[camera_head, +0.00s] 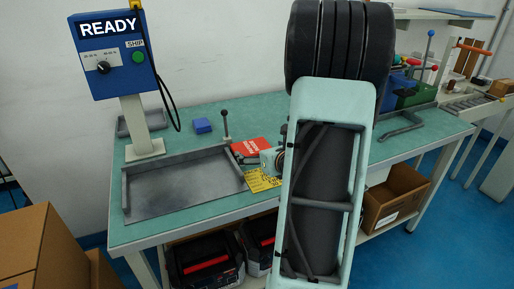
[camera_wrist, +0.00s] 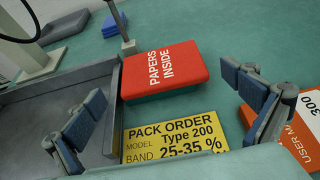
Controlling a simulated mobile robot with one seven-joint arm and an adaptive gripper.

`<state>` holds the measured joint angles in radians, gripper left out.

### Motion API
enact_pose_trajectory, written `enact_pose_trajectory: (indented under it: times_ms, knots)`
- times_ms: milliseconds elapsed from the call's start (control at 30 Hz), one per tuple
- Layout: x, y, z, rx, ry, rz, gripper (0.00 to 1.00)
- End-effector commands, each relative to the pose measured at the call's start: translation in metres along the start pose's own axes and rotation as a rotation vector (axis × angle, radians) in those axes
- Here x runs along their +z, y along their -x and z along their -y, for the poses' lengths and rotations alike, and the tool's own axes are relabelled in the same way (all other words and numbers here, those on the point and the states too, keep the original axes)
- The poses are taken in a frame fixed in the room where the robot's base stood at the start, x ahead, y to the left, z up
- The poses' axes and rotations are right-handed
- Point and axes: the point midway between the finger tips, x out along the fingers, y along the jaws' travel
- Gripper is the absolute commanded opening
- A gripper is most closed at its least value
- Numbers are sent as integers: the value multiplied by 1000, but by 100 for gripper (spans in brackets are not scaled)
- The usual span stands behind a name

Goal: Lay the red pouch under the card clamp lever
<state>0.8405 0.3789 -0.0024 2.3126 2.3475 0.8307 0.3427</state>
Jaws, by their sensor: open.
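The red pouch (camera_wrist: 165,70), printed "PAPERS INSIDE", lies flat on the green bench beside the grey tray's right edge; it also shows in the head view (camera_head: 246,147). A lever (camera_head: 226,124) with a dark knob stands upright at the tray's back right corner; its lower part shows in the wrist view (camera_wrist: 120,30), just behind the pouch. My gripper (camera_wrist: 172,108) is open and empty above the bench, its fingers spread to either side of the pouch's near end. In the head view my arm hides most of the gripper.
The grey tray (camera_head: 125,198) is empty. A yellow pack order card (camera_wrist: 175,135) lies in front of the pouch. An orange and white user manual (camera_wrist: 306,118) lies right, partly behind a finger. A blue block (camera_head: 202,125) and a READY sign box (camera_head: 112,55) stand behind.

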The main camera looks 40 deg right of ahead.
Motion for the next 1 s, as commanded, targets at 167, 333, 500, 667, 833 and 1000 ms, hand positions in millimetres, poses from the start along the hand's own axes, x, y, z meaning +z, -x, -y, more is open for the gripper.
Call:
enact_pose_trajectory:
  times_ms: [167,333,500,667,833,1000]
  knots:
    - [2,46,1,-3,0,2,100]
    - [1,77,1,-3,-1,2,100]
    - [0,92,0,-1,0,2,100]
    - [0,96,0,0,-1,2,100]
    - [0,96,0,0,-1,1,100]
    - [0,95,0,0,0,1,100]
